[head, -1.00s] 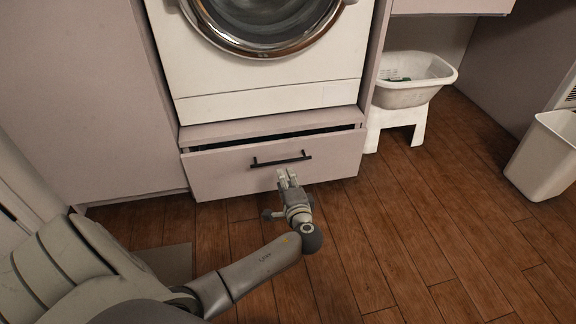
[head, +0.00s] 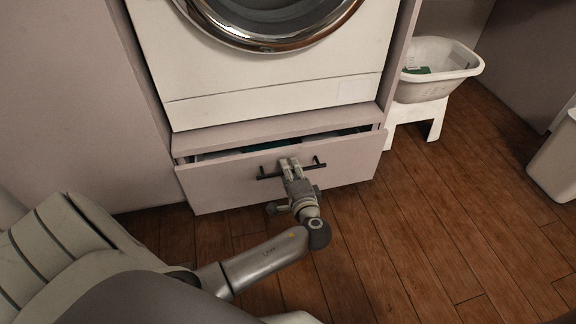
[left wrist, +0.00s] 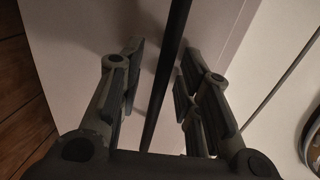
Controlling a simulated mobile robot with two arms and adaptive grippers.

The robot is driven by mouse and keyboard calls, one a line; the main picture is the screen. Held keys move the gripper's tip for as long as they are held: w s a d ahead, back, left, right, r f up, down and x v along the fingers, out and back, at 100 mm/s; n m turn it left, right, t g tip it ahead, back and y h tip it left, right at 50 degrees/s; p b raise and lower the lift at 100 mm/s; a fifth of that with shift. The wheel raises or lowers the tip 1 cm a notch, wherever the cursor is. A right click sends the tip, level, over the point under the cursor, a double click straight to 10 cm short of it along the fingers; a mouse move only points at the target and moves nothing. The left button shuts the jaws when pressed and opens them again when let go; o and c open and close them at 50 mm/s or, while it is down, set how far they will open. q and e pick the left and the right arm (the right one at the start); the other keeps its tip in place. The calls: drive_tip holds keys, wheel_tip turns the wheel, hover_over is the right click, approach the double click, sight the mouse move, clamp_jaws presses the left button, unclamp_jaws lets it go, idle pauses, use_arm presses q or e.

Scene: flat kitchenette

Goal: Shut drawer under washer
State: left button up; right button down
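The drawer (head: 225,182) under the washer (head: 290,95) has a pale front with a dark bar handle (head: 319,165). It stands partly open, with a gap along its top edge and some blue and white contents showing inside. My left gripper (head: 289,163) is at the middle of the handle. In the left wrist view the handle (left wrist: 166,85) runs between the two spread fingers of my left gripper (left wrist: 163,55), with room on both sides. The fingers are open, and the drawer front (left wrist: 85,30) is just beyond them. My right gripper is not in view.
A white basin (head: 438,80) stands on a white stool (head: 418,115) to the right of the washer cabinet. A white bin (head: 556,160) is at the right edge. The wooden floor (head: 430,230) in front of the drawer's right side is clear.

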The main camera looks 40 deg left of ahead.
use_arm(q)
clamp_jaws()
idle(0.4)
drive_tip(key=w+a, duration=0.3)
drive_tip(key=shift+a+r, duration=0.15)
drive_tip(key=shift+a, duration=0.1)
unclamp_jaws()
